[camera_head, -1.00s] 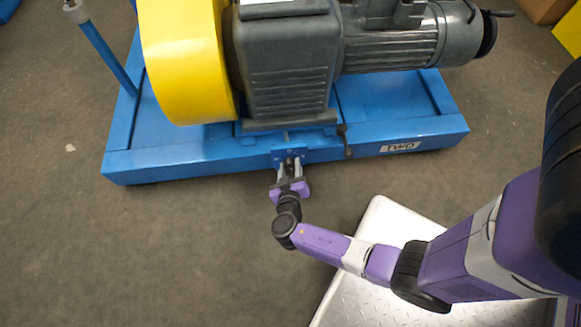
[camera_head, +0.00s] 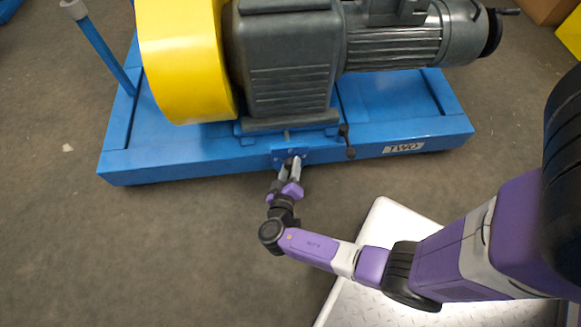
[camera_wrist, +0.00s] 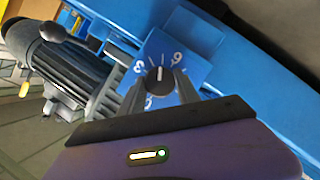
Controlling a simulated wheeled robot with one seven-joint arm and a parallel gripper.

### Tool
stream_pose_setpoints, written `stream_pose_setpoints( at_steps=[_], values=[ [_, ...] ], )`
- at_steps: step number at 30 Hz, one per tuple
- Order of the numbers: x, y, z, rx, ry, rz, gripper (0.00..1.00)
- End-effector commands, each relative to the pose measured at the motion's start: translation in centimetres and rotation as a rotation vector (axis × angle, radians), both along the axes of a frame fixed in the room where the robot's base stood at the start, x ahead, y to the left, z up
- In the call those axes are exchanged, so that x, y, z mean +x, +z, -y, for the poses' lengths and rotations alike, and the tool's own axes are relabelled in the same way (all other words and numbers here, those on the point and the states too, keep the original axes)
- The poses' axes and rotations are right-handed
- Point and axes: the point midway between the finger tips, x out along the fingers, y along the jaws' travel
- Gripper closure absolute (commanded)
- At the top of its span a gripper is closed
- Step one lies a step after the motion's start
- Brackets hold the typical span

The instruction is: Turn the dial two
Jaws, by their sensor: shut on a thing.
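The dial (camera_wrist: 159,82) is a black round knob with a white pointer line, on a blue plate (camera_wrist: 196,68) with white numerals around it. In the head view the plate (camera_head: 289,156) is on the front of a blue base frame labelled TWO (camera_head: 404,148); the knob itself is hidden there by my fingers. My gripper (camera_wrist: 160,92) is shut on the dial, one finger on each side. It also shows in the head view (camera_head: 290,170), reaching up to the plate from the front. The pointer line points roughly up in the wrist view.
The blue base frame (camera_head: 190,160) carries a dark grey motor (camera_head: 390,47), a gearbox (camera_head: 285,70) and a yellow guard (camera_head: 180,60). A small black-knobbed lever (camera_head: 348,142) hangs right of the dial. The floor (camera_head: 150,250) in front is clear.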

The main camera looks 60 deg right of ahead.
Motion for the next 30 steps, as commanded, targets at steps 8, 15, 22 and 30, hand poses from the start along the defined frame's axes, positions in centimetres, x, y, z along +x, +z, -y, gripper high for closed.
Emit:
stream_pose_setpoints(
  at_steps=[8,15,22,30],
  values=[
    [0.0,0.0,-0.1,0.002,0.001,0.0,0.46],
    [0.0,0.0,0.0,0.001,0.0,0.001,0.4],
    [-0.3,0.4,-0.9,0.001,0.002,0.0,0.4],
    [-1.8,1.6,-4.8,0.001,0.005,0.0,0.4]
  ],
)
